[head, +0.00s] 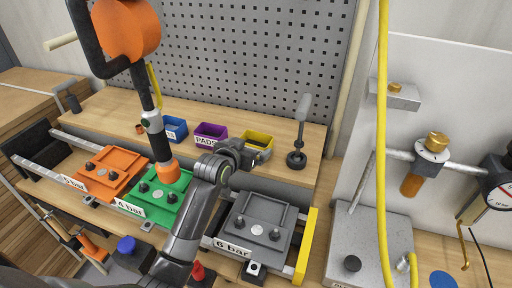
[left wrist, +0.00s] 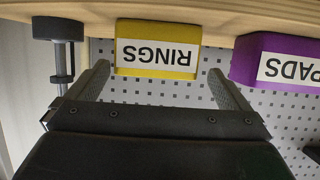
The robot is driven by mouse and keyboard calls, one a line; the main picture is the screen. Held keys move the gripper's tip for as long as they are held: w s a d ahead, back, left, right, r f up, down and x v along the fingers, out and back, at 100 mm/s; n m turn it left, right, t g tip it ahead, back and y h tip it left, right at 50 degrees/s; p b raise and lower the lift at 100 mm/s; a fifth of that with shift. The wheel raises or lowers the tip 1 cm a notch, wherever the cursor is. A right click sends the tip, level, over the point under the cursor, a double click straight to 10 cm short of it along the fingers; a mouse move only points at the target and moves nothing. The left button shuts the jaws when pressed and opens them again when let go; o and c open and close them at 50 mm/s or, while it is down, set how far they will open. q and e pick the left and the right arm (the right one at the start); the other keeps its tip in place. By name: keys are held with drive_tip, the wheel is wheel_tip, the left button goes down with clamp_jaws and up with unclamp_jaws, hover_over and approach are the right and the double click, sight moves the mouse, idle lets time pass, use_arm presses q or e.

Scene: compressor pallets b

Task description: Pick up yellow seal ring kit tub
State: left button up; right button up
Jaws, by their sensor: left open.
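The yellow seal ring kit tub (head: 262,138) stands on the wooden shelf in front of the pegboard in the head view, partly hidden by my left gripper. In the left wrist view, which looks upside down, the yellow tub (left wrist: 157,66) shows its white RINGS label. My left gripper (head: 245,153) is at the near side of the tub. In the left wrist view its two fingers (left wrist: 160,84) are spread wide, with the tub between and beyond their tips. Nothing is held. My right gripper is not in view.
A purple PADS tub (head: 210,133) and a blue tub (head: 174,128) stand left of the yellow one. A grey upright tool (head: 299,137) stands to its right. Orange, green and grey pallets (head: 262,222) lie below the shelf. A yellow hose (head: 382,130) hangs at right.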

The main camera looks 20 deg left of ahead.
sight(260, 142)
use_arm(q)
drive_tip(key=shift+w+f, duration=0.15)
drive_tip(key=shift+w, duration=0.25)
drive_tip(key=shift+w+d+f+p, duration=0.15)
drive_tip(key=shift+w+d+p, duration=0.05)
drive_tip(key=shift+w+p, duration=0.2)
drive_tip(key=p+x, duration=0.1)
drive_tip(key=x, duration=0.1)
drive_tip(key=shift+w+d+f, duration=0.15)
drive_tip(key=shift+w+f, duration=0.1)
drive_tip(key=shift+f, duration=0.05)
drive_tip(key=shift+x, duration=0.75)
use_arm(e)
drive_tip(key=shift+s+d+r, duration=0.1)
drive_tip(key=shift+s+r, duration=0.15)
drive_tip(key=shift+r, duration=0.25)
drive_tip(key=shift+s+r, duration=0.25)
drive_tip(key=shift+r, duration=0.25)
use_arm(q)
drive_tip(key=c, duration=0.9)
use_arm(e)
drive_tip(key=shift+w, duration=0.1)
